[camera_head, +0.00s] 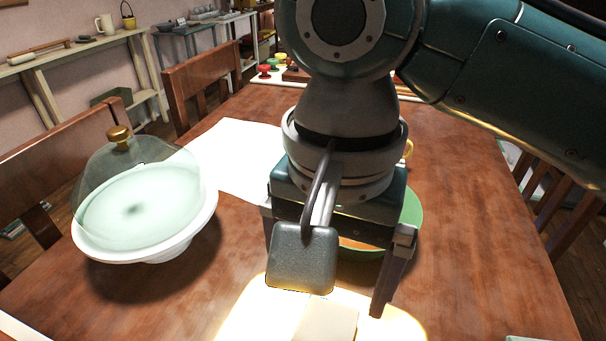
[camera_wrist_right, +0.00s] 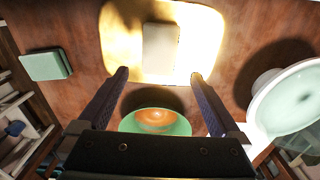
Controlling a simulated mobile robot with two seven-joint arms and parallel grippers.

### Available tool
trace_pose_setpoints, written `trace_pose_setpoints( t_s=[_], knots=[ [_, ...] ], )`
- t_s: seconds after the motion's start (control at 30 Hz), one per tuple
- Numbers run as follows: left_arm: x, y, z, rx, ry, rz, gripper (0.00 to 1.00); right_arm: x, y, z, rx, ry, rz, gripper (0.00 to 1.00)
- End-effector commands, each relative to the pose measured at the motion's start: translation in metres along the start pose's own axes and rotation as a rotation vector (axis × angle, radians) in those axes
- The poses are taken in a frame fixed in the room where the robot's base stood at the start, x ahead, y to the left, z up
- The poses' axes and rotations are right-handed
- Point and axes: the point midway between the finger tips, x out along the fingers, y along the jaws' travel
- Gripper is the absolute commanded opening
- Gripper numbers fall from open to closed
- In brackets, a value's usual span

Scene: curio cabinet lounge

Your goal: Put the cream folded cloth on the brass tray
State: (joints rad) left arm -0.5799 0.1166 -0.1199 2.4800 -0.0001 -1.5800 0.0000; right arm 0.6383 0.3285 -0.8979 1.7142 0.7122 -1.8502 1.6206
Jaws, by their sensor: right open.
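The cream folded cloth (camera_head: 328,321) lies flat on the brightly lit brass tray (camera_head: 245,312) at the bottom edge of the head view. In the right wrist view the cloth (camera_wrist_right: 160,47) is inside the outline of the tray (camera_wrist_right: 120,50), with tray surface showing around it. My right gripper (camera_wrist_right: 159,75) is open and empty, its fingers apart, just short of the cloth in that view. In the head view the gripper (camera_head: 325,288) points down near the tray, one finger partly hidden by the wrist camera. My left gripper is not in view.
A white cake stand with a clear dome (camera_head: 140,205) stands at the left. A green bowl with orange inside (camera_head: 412,210) sits behind my right gripper. A white sheet (camera_head: 235,150) lies farther back. A pale green box (camera_wrist_right: 46,65) is near the tray.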

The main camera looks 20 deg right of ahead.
Motion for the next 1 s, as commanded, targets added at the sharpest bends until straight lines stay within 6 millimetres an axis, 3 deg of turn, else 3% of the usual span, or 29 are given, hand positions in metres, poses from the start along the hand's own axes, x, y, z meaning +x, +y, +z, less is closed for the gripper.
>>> trace_pose_setpoints(
  t_s=[0.17,0.3,0.43,0.57,0.8,1.0],
  knots=[
    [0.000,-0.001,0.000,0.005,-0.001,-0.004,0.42,0.003,-0.001,0.008,-0.044,-0.015,-0.024,1.00],
    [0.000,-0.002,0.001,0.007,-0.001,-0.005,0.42,0.013,-0.002,0.038,-0.228,-0.050,-0.142,1.00],
    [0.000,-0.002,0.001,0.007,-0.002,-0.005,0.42,0.020,0.009,0.059,-0.430,-0.011,-0.285,1.00],
    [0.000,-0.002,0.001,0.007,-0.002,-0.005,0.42,0.024,0.044,0.058,-0.586,0.109,-0.325,1.00],
    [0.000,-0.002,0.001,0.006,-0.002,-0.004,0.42,0.025,0.128,0.042,-0.782,0.279,-0.163,1.00],
    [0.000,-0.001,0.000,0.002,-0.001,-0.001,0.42,0.023,0.150,0.037,-0.840,0.309,-0.095,1.00]
  ],
)
